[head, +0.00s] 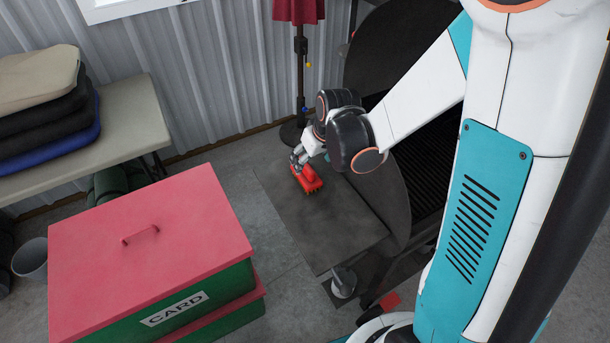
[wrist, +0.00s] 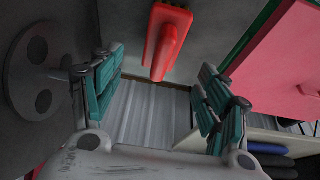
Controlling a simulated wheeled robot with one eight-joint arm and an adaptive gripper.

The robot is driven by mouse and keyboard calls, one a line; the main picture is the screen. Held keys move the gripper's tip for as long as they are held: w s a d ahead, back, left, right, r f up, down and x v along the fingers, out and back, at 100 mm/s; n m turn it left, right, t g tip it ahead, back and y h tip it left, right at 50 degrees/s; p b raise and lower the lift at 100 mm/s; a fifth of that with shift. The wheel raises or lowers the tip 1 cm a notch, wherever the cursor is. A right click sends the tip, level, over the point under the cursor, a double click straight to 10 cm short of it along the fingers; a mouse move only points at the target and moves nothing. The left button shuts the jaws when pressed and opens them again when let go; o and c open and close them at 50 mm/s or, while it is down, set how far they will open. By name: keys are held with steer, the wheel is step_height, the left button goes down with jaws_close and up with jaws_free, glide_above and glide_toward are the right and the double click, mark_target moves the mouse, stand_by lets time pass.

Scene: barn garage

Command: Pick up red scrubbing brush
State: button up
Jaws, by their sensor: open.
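The red scrubbing brush (head: 308,181) lies on a dark grey shelf (head: 330,233) beside the dark round-bodied grill. My gripper (head: 298,160) is just over the far end of the brush in the head view. In the wrist view the brush (wrist: 167,42) shows at the top centre, with its raised handle toward me. My gripper (wrist: 160,95) is open there, its two teal finger pads spread wide. The brush is ahead of and between the fingers, and nothing is held. Whether a finger touches the brush cannot be told.
A red-lidded green box (head: 150,250) marked CARD stands left of the shelf. The dark grill (head: 375,180) is close on the right, under my arm. A folded red umbrella (head: 300,12) on a stand is behind. A table (head: 135,115) with cushions is at the left.

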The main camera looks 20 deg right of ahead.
mark_target(307, 165)
steer(key=b+x, duration=0.3)
steer(key=x, duration=0.4)
steer(key=shift+w+a+f, duration=0.1)
steer(key=shift+a+f, duration=0.05)
steer(key=shift+f, duration=0.2)
steer(key=shift+r, duration=0.1)
steer(key=c, duration=1.3)
steer(key=shift+c, duration=0.2)
steer(key=shift+r, duration=0.1)
step_height(307, 165, up, 20)
steer(key=p, duration=0.7)
